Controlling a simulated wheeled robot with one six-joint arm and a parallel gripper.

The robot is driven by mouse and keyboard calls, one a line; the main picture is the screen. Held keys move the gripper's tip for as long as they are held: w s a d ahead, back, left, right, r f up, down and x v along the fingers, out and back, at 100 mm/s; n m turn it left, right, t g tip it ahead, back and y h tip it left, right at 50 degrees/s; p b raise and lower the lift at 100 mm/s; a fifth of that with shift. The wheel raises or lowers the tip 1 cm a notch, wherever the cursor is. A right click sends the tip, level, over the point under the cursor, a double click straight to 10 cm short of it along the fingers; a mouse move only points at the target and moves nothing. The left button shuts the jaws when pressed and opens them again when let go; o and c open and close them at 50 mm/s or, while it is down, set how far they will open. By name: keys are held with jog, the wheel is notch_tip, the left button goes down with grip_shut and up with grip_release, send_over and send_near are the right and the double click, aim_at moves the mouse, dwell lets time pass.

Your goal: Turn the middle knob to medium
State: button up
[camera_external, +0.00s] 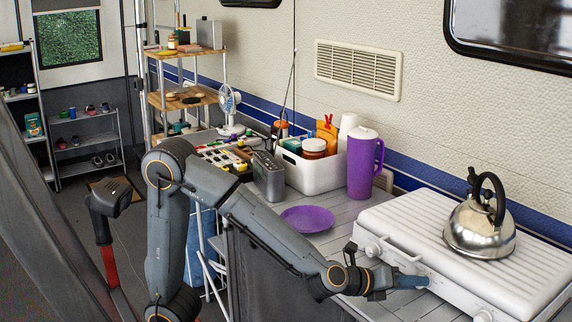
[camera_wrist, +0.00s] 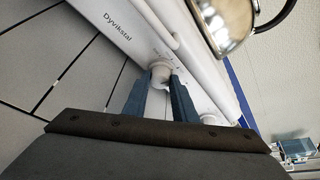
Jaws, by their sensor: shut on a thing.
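The white stove (camera_external: 395,224) has knobs along its front edge. My gripper (camera_external: 428,283) is at the stove front, with its blue fingers against the middle knob. In the wrist view, my gripper (camera_wrist: 161,82) is shut on the white middle knob (camera_wrist: 160,68), one finger on each side. The fingers hide part of the knob, and its setting is too small to read. Another knob (camera_wrist: 210,119) shows to the right of the fingers. In the external view, one knob (camera_external: 372,251) is at the left end and another (camera_external: 483,315) at the lower right.
A steel kettle (camera_external: 480,228) stands on the stove, with a white handle bar along the stove front. A purple plate (camera_external: 307,219), a purple pitcher (camera_external: 363,165) and a white bin (camera_external: 311,176) are to the left on the counter. The slats before the stove are clear.

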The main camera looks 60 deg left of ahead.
jog(key=shift+n+h+b, duration=0.3)
jog(key=shift+n+b, duration=0.1)
jog(key=shift+b, duration=1.35)
jog(key=o, duration=1.1)
jog(key=shift+c, duration=0.2)
jog(key=m+y+p, duration=0.1)
jog(key=p, duration=0.7)
jog(key=shift+r+m+p, duration=0.15)
jog(key=shift+m+p, duration=0.2)
jog(key=shift+m, duration=0.05)
jog(key=m+p, duration=0.1)
jog(key=p, duration=0.3)
jog(key=m+y+p, duration=0.1)
jog(key=p, duration=0.4)
jog(key=m+y+p, duration=0.1)
jog(key=p, duration=0.3)
jog(key=shift+d+r+g, duration=0.1)
jog(key=shift+d+g, duration=0.15)
jog(key=shift+g, duration=0.05)
jog(key=shift+m+y+p, duration=0.3)
jog(key=shift+y+p, duration=0.2)
jog(key=shift+p, duration=0.55)
